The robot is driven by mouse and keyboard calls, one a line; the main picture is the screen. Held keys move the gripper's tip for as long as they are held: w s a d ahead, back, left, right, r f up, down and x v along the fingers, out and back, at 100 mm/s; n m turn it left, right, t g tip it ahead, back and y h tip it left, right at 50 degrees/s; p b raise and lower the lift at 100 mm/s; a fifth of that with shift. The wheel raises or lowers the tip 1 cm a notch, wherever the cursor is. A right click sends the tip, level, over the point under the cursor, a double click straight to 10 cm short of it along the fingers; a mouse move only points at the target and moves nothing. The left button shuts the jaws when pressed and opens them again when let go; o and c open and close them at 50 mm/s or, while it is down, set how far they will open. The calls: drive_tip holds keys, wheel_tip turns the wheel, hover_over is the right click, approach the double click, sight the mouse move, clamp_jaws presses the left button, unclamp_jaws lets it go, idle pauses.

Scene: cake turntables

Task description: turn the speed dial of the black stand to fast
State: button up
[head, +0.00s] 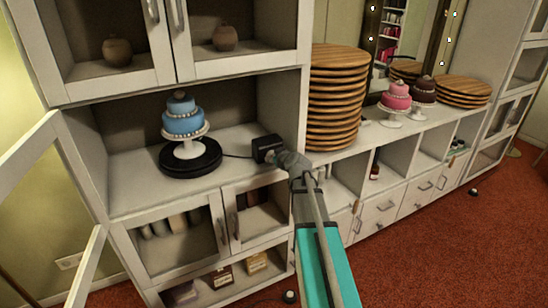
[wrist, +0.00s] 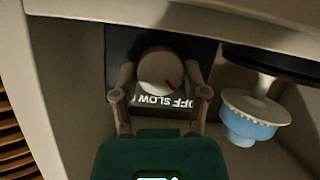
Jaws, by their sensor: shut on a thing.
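The black stand (head: 207,163) is a round turntable on the cabinet shelf. A cable runs from it to a black control box (head: 267,147) at its right. My gripper (head: 281,157) is at the front of the box, which partly hides behind it. In the wrist view, my gripper (wrist: 161,75) has one finger on each side of the pale round speed dial (wrist: 157,66) and is shut on it. The dial's red mark points down and right, toward the OFF label. The SLOW label is beside OFF, upside down in this view. The label at the left is mostly hidden by a finger.
A blue tiered cake (head: 183,119) on a white pedestal stands on the turntable. The shelf's right wall (head: 303,110) is close to the box. Wooden boards (head: 338,95) are stacked beyond it. A cabinet door (head: 30,150) hangs open at left.

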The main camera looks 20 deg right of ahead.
drive_tip(key=shift+w+d, duration=0.1)
idle(0.6)
drive_tip(key=o, duration=1.2)
drive_tip(key=shift+c, duration=0.2)
drive_tip(key=p+v, duration=0.5)
drive_tip(key=v, duration=0.9)
